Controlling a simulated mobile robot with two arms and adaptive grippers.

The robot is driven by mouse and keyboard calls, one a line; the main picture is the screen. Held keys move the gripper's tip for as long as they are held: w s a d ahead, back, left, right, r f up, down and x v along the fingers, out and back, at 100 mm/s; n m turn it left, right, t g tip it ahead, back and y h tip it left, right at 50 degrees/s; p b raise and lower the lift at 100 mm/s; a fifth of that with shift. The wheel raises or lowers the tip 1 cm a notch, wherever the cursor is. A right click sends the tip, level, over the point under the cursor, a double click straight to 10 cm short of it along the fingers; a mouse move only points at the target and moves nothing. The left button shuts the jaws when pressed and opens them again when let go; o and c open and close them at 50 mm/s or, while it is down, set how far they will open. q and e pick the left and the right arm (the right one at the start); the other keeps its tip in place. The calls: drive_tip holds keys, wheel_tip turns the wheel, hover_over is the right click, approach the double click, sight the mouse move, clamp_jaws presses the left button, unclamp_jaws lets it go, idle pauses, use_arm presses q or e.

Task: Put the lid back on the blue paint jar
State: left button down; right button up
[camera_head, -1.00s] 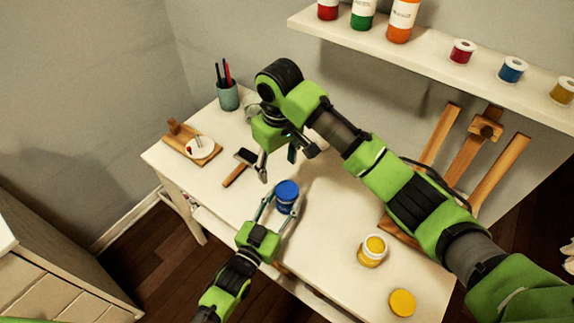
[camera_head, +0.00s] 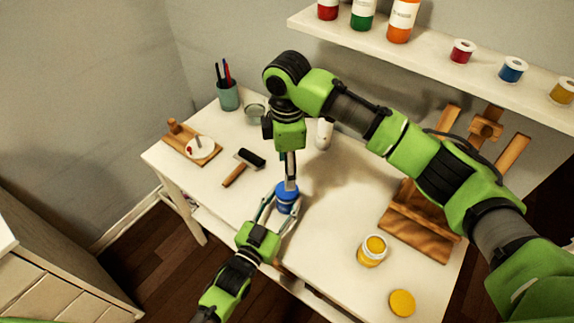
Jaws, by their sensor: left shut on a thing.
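The blue paint jar (camera_head: 285,208) stands on the table near its front edge, upright. A blue round top that looks like its lid (camera_head: 283,190) covers it; I cannot tell whether it is seated fully. My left gripper (camera_head: 282,212) comes from below and is shut on the jar, one finger on each side. My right gripper (camera_head: 291,186) points straight down from above, its fingertips at the blue top. Its fingers overlap in this view and partly hide the top, so whether they are open or shut is unclear.
An open yellow paint jar (camera_head: 372,250) and a yellow lid (camera_head: 402,303) are at the right. A brayer (camera_head: 243,166), a wooden board (camera_head: 192,147) and a pen cup (camera_head: 228,96) are at the left. A wooden easel (camera_head: 420,232) stands behind the yellow jar. A paint shelf (camera_head: 440,50) hangs above.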

drive_tip(key=shift+f, duration=4)
drive_tip(key=shift+c, duration=0.5)
drive_tip(key=c, duration=1.1)
drive_tip(key=shift+o, duration=0.2)
drive_tip(key=m, duration=0.3)
drive_tip(key=shift+m, duration=0.4)
drive_tip(key=m, duration=0.5)
drive_tip(key=o, duration=1.3)
